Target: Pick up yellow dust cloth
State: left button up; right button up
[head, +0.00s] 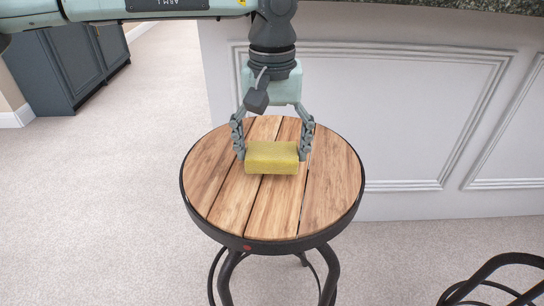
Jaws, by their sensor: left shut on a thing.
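The yellow dust cloth (272,157) shows in the head view as a block-like yellow piece at the round wooden stool top (222,205). My left gripper (272,150) comes down from above with one finger at each side end of the cloth. It is shut on the cloth. I cannot tell whether the cloth rests on the wood or is slightly above it. My right gripper is not in view.
The white panelled bar front (420,130) stands close behind the stool, under a dark stone counter (420,4). A dark cabinet (68,60) is at the far left. Another black stool frame (495,285) is at lower right. The carpet (90,210) at left is clear.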

pick_arm(q)
notch_tip(320, 180, up, 2)
jog(key=s+d+r+b, duration=0.1)
jog(key=s+d+r, duration=0.2)
jog(key=s+r, duration=0.4)
jog(key=s, duration=0.4)
jog(key=shift+s, duration=0.15)
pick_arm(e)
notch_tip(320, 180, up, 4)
pick_arm(q)
jog(key=o, duration=0.6)
jog(key=c, duration=0.5)
jog(key=shift+f, duration=0.15)
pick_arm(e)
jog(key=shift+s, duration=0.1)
